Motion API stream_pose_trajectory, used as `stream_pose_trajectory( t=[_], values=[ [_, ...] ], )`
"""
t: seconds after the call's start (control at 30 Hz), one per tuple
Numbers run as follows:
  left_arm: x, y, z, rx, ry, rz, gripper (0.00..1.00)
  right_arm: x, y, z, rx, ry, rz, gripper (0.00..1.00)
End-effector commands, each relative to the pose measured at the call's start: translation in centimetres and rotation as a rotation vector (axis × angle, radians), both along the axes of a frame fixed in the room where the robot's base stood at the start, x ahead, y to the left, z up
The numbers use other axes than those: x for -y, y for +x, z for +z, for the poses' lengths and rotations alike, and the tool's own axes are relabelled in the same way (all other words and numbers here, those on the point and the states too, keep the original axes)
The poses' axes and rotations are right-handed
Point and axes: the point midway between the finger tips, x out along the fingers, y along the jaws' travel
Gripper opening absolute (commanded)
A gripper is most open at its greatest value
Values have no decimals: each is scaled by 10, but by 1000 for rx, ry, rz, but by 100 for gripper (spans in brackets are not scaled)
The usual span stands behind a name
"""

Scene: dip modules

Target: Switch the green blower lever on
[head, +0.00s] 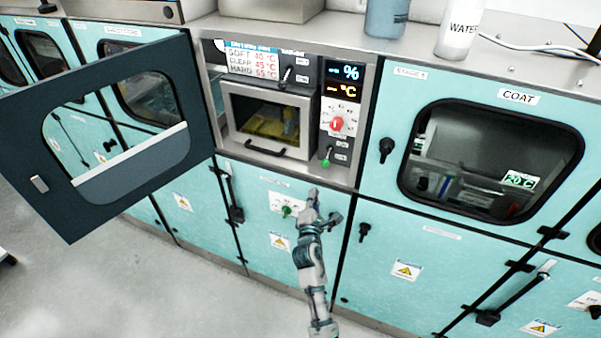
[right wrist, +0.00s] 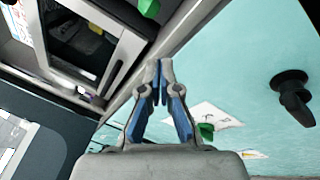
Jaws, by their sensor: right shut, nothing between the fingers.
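Two green-tipped levers show. One green lever (head: 326,160) is on the control panel below the red knob; its green tip is at the top edge of the right wrist view (right wrist: 148,8). The other green lever (head: 286,211) is on a white plate on the lower teal door, and it also shows in the right wrist view (right wrist: 206,130). I cannot read which label says blower. My right gripper (head: 312,193) is shut and empty, just below the panel and right of the plate. In the right wrist view its fingertips (right wrist: 160,68) meet, apart from both levers. My left gripper is out of view.
A dark windowed door (head: 190,100) stands swung open at the left. A small oven-like chamber (head: 268,88) with a black handle is left of the red knob (head: 337,124). The COAT door (head: 393,190) is shut, with a black latch (head: 386,148).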

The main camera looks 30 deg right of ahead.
Motion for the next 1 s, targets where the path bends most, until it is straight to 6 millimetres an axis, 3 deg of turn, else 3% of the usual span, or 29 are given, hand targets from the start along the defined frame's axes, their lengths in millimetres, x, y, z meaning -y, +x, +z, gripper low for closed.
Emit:
stream_pose_trajectory(
  t=[0.1, 0.53, 1.0],
  values=[
    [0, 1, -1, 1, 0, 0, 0, 5, -4, 14, 6, -35, -25, 0],
    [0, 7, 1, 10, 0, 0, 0, 9, 1, 17, 8, -38, -25, 0],
    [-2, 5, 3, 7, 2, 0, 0, 52, 65, 23, 9, -36, -26, 0]
  ],
)
